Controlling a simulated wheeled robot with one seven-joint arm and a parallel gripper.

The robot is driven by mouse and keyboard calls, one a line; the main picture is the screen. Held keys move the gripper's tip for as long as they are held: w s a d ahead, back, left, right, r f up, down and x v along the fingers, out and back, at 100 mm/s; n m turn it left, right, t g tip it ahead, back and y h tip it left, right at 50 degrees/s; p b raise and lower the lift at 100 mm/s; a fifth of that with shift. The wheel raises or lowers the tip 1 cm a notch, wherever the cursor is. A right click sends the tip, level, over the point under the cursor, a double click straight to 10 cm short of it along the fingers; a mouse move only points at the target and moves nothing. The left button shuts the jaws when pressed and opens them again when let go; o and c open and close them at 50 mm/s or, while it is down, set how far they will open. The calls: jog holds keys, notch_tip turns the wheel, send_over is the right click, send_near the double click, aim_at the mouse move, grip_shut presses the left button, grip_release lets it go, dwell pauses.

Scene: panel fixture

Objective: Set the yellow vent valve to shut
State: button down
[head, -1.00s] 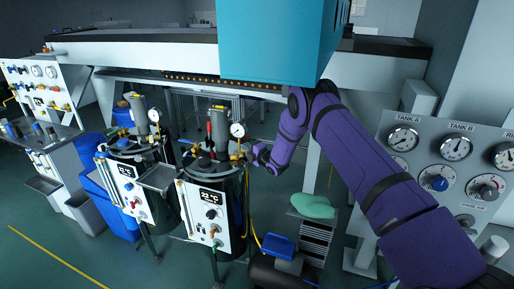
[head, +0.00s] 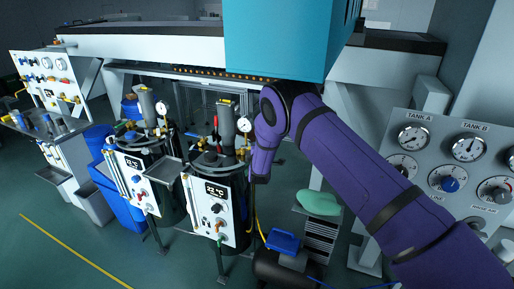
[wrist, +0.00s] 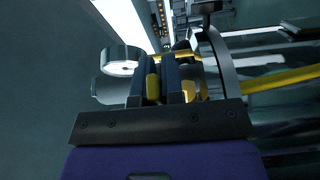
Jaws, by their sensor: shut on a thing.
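The yellow vent valve (wrist: 181,54) shows in the wrist view as a yellow bar by the fingertips, beside a curved grey rim. My gripper (wrist: 164,66) is shut on it, with its dark fingers close together. The fingers hide part of the handle, so I cannot tell its exact angle. In the head view my purple forearm and wrist hang at the right side of the nearer black tank (head: 238,205), and they hide the valve and the fingertips.
The tank carries a white panel with a display (head: 215,189) and a round gauge (head: 244,125). A yellow hose (wrist: 285,78) runs close by on the right in the wrist view. A blue box (head: 283,242) and a green item (head: 319,203) are low, right of the tank.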

jog(key=shift+s+f+m+h, duration=0.1)
jog(key=shift+s+m+h, duration=0.15)
jog(key=shift+m+h, duration=0.25)
jog(key=c, duration=1.2)
grip_release()
jog(key=shift+c, duration=0.2)
jog(key=shift+w, duration=0.1)
